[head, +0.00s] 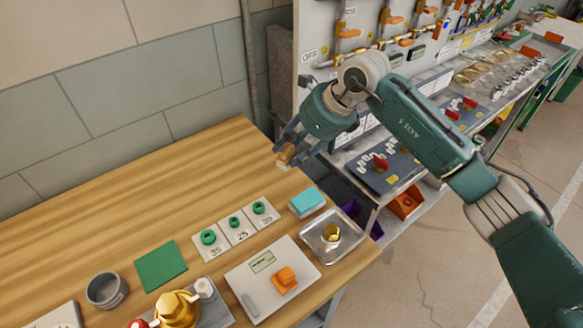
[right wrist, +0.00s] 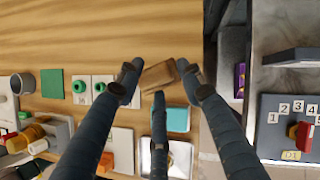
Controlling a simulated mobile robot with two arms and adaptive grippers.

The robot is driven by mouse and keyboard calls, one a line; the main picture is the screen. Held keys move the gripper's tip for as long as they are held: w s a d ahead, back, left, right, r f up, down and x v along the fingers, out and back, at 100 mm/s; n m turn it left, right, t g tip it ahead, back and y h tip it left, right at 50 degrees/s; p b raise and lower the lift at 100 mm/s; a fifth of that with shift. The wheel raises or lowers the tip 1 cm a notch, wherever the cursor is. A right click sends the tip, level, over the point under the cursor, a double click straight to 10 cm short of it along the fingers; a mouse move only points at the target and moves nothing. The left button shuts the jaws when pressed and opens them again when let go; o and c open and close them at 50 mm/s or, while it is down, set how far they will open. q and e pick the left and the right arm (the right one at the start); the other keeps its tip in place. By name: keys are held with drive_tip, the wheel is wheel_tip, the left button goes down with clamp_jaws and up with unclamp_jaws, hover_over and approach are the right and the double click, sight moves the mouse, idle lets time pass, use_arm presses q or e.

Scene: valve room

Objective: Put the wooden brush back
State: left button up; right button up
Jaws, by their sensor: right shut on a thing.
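The wooden brush (head: 287,154) is a small brown block with a pale underside. My right gripper (head: 290,148) is shut on it, near the table's far right edge in the head view. In the right wrist view the brush (right wrist: 160,75) lies tilted between the dark fingers of the gripper (right wrist: 158,82). Wooden tabletop shows around it there, and it seems held above the surface. My left gripper is in neither view.
The wooden table (head: 150,190) is mostly bare at the back. A valve bench (head: 400,170) stands right.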

wheel_tip(320, 180, down, 4)
drive_tip(key=shift+f+p, duration=0.25)
drive_tip(key=shift+p, duration=0.1)
wheel_tip(320, 180, down, 4)
drive_tip(key=shift+p, duration=0.55)
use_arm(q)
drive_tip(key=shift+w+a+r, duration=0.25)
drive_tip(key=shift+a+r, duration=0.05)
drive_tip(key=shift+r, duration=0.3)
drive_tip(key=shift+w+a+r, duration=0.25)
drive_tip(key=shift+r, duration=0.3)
